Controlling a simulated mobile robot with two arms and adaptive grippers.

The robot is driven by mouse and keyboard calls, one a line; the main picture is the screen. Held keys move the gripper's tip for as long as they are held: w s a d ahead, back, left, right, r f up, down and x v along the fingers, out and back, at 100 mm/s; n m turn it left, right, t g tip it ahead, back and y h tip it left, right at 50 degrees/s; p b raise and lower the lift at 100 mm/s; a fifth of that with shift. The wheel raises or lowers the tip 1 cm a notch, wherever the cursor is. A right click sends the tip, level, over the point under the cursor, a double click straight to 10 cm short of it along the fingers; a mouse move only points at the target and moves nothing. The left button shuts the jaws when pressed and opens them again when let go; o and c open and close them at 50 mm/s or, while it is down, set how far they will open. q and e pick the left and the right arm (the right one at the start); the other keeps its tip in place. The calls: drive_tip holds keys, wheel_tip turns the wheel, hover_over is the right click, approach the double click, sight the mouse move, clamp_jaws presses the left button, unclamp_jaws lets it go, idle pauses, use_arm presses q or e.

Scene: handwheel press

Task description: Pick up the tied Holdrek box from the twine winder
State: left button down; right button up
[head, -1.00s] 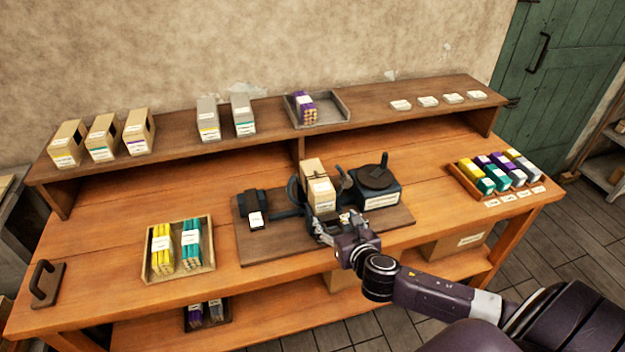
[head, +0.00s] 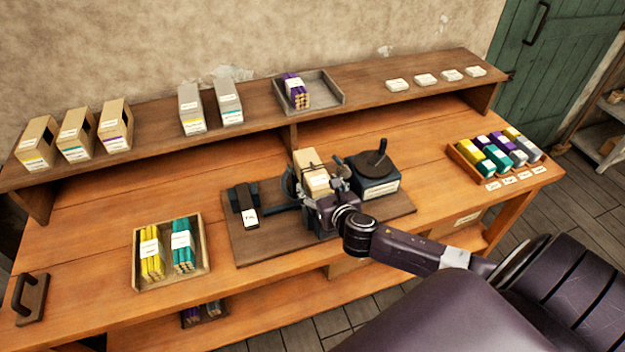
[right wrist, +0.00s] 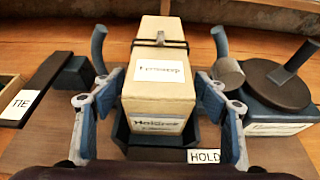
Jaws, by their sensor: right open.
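The tied Holdrek box (head: 309,168) is a tan box with a dark band of twine. It stands in the twine winder (head: 240,238) on the workbench. In the right wrist view the box (right wrist: 155,95) sits in a dark cradle, with a white label on top and another on its near face. My right gripper (head: 328,196) is at the near side of the box, hiding its lower part in the head view. In the right wrist view its open fingers (right wrist: 160,88) stand on either side of the box; I cannot tell if they touch. My left gripper is not in view.
A round dark crank unit (head: 374,178) stands right of the box. A dark lever block with a TIE label (right wrist: 22,103) is at left. A HOLD label (right wrist: 204,156) is by the cradle. A tray of yellow and teal bundles (head: 137,272) lies left. The shelf (head: 362,97) runs behind.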

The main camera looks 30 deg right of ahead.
drive_tip(key=p+x, duration=0.1)
drive_tip(key=x, duration=0.2)
drive_tip(key=shift+w, duration=0.25)
drive_tip(key=shift+w+d+f, duration=0.1)
drive_tip(key=shift+w+f, duration=0.25)
drive_tip(key=shift+w, duration=0.3)
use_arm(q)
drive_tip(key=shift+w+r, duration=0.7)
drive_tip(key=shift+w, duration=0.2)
use_arm(e)
drive_tip(key=shift+c, duration=0.4)
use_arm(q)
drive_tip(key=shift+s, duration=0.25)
use_arm(e)
drive_tip(key=c, duration=1.2)
